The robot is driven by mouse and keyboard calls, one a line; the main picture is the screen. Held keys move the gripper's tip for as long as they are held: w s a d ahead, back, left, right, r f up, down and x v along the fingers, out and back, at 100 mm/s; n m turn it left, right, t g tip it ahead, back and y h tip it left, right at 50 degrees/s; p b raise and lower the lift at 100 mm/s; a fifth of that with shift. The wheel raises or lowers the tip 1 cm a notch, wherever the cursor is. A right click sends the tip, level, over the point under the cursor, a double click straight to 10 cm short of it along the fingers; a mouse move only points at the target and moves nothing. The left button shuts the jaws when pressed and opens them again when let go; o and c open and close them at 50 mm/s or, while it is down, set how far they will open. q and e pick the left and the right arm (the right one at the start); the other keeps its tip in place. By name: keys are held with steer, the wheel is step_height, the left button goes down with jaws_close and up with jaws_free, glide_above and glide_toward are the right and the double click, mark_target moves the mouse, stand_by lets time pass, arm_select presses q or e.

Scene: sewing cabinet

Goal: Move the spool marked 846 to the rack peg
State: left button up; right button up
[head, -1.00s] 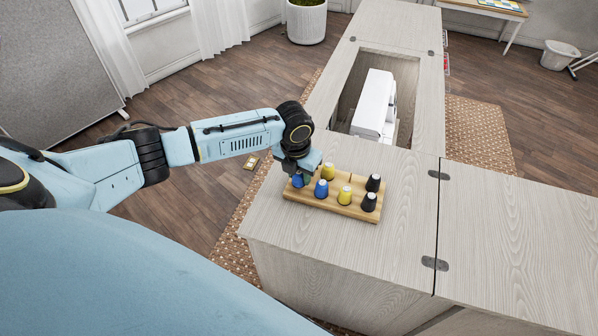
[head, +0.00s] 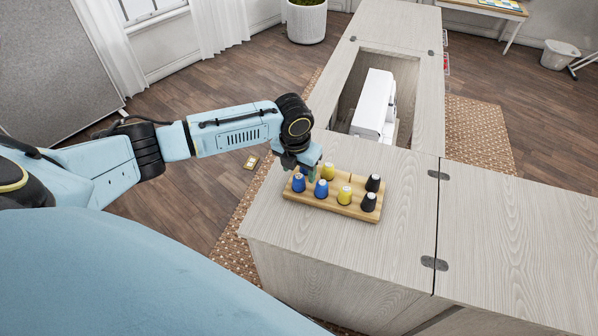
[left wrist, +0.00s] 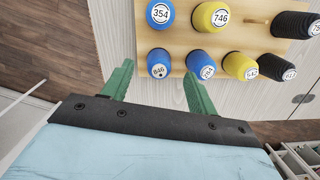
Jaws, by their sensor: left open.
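The blue spool marked 846 (left wrist: 158,65) stands at the near left end of the wooden rack (head: 330,203); it also shows in the head view (head: 298,183). A bare rack peg (left wrist: 258,20) shows between the yellow spool marked 746 (left wrist: 211,17) and a black spool (left wrist: 292,25). My left gripper (left wrist: 160,72) is open and empty. Its green fingers appear on either side of spool 846 in the left wrist view, apart from it. In the head view the left gripper (head: 311,176) hangs over the rack's left end and hides the spool behind. My right gripper is out of view.
Blue spool 354 (left wrist: 160,14), another blue spool (left wrist: 200,63), a yellow spool (left wrist: 240,67) and a black spool (left wrist: 277,67) crowd the rack. The cabinet top (head: 400,235) is clear around it. A white sewing machine (head: 374,105) sits in the opening behind.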

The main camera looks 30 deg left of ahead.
arm_select(q)
step_height(320, 180, up, 11)
steer(key=s+p, duration=0.1)
steer(key=shift+s, duration=0.15)
stand_by(0.4)
